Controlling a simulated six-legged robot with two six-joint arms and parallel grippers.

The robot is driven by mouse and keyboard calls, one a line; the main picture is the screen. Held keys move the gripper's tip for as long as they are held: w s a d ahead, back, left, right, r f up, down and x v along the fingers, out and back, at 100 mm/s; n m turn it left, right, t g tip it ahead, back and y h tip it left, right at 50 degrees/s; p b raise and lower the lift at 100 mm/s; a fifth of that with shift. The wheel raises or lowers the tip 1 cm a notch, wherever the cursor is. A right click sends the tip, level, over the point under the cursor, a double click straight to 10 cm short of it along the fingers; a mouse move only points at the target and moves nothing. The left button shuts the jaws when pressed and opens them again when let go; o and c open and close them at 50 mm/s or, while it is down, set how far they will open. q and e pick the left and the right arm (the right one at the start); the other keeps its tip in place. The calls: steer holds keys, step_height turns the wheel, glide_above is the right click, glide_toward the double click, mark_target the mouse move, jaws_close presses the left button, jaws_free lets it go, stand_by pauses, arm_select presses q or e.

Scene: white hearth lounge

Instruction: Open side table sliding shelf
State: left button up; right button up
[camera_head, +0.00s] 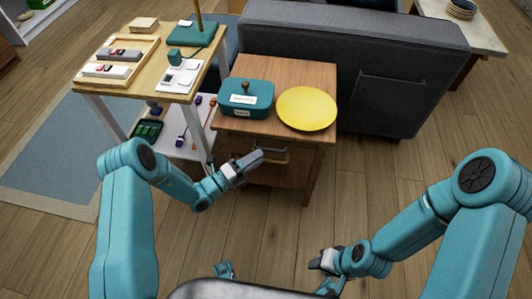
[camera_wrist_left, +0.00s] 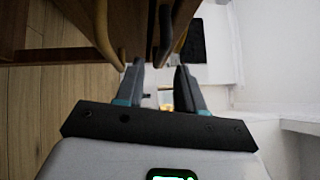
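The brown wooden side table (camera_head: 325,135) stands in front of the grey sofa. Under its top, a lighter strip at the sliding shelf (camera_head: 276,156) shows in the front opening, partly hidden by my left gripper. My left gripper (camera_head: 258,155) is at the table's front, close to that strip. In the left wrist view its two fingers (camera_wrist_left: 160,84) are apart with a gap between them, and brown wooden parts (camera_wrist_left: 112,38) lie just beyond the tips. Whether they touch the shelf cannot be told. My right gripper (camera_head: 322,262) is low at the front, away from the table; its fingers are too small to judge.
A teal lidded box (camera_head: 246,97) and a yellow plate (camera_head: 307,108) stand on the table top. A wood-topped cart (camera_head: 150,84) with trays and small items stands close at the left. The grey sofa (camera_head: 365,55) is behind. The floor at front right is clear.

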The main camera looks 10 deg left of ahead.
arm_select(q)
steer(key=shift+x, duration=2.15)
jaws_close()
steer(key=s+p, duration=0.6)
steer(key=s, duration=1.3)
jaws_free()
